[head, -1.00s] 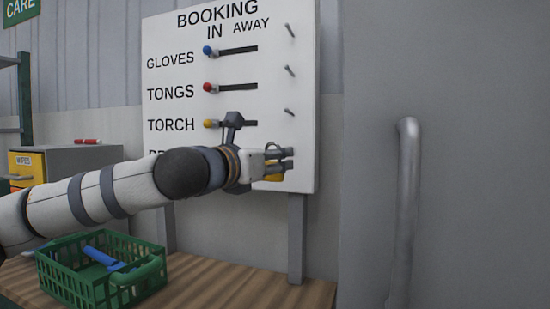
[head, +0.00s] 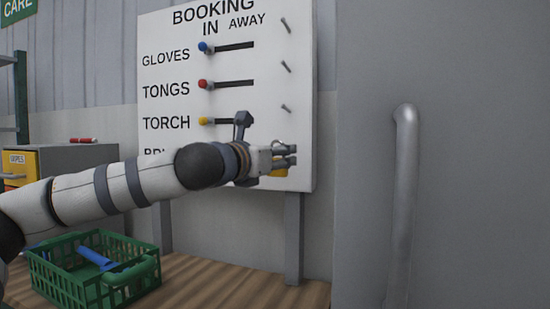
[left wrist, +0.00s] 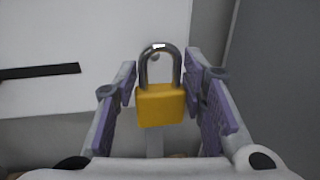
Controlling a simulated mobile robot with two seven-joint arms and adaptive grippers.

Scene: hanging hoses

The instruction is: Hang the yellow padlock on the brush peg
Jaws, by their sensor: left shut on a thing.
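The yellow padlock (left wrist: 160,106) is in my left gripper (left wrist: 162,82), which is shut on it. It hangs upright with its grey shackle up. A small round peg end (left wrist: 155,57) shows through the shackle opening in the left wrist view; whether the shackle is around the peg or only in front of it, I cannot tell. In the head view my left gripper (head: 284,158) is at the board's lower right, with a bit of the padlock (head: 280,173) below the fingers. The BRUSH label is mostly hidden by my arm, and its peg is hidden there. My right gripper is out of view.
The white board (head: 265,85) has bare pegs at its right, the lowest uncovered one (head: 286,108) above my gripper. A green basket (head: 60,285) stands on the wooden bench (head: 225,285). A grey door with a handle (head: 404,200) is at the right.

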